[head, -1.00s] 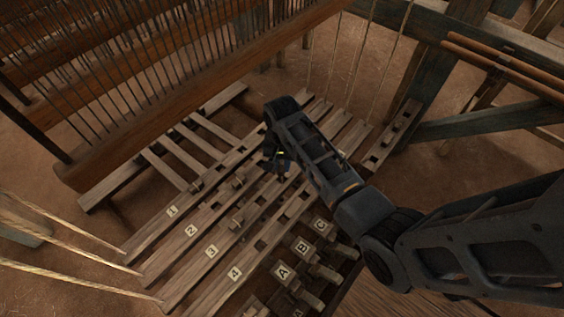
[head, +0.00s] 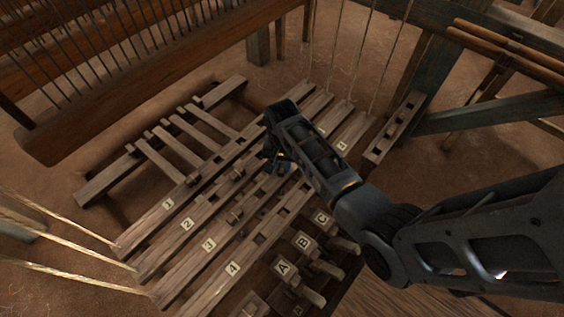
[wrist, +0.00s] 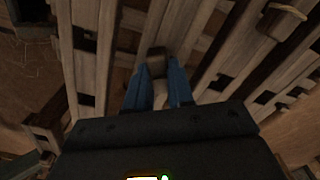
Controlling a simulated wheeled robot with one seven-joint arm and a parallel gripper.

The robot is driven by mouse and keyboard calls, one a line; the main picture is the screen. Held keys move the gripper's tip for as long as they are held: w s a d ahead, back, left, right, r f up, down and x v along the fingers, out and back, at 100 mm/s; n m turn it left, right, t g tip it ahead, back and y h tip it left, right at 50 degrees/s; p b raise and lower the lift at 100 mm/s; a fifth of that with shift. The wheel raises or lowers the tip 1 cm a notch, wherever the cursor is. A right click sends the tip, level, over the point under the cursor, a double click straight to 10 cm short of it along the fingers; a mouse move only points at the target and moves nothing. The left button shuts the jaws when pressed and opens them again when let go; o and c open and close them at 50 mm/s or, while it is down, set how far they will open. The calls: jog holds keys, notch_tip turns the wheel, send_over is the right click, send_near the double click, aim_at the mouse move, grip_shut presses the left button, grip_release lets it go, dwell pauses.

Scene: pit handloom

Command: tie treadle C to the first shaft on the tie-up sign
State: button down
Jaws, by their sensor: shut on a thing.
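My gripper (head: 281,165) is over the long numbered bars, and its blue fingers (wrist: 158,92) are shut on a small wooden peg (wrist: 156,62). I cannot tell whether the peg is in a hole. Treadle C (head: 321,218) is at the lower right, beside treadle B (head: 303,241) and treadle A (head: 282,267). The bars carry labels 1 (head: 168,205), 2 (head: 187,224), 3 (head: 208,244) and 4 (head: 233,268). My arm hides part of the bars. I do not see a readable tie-up sign.
A holed wooden rail (head: 394,130) lies at the right. Cords (head: 60,225) run from the bars' left ends; more hang at the top. A heavy loom beam (head: 150,92) crosses the upper left.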

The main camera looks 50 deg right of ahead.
aim_at(282, 166)
dwell(0.4)
jog(key=c, duration=0.9)
grip_release()
jog(key=shift+r, duration=0.1)
notch_tip(282, 166, up, 8)
jog(key=p, duration=0.3)
jog(key=shift+f, duration=0.2)
notch_tip(282, 166, up, 7)
jog(key=p, duration=0.8)
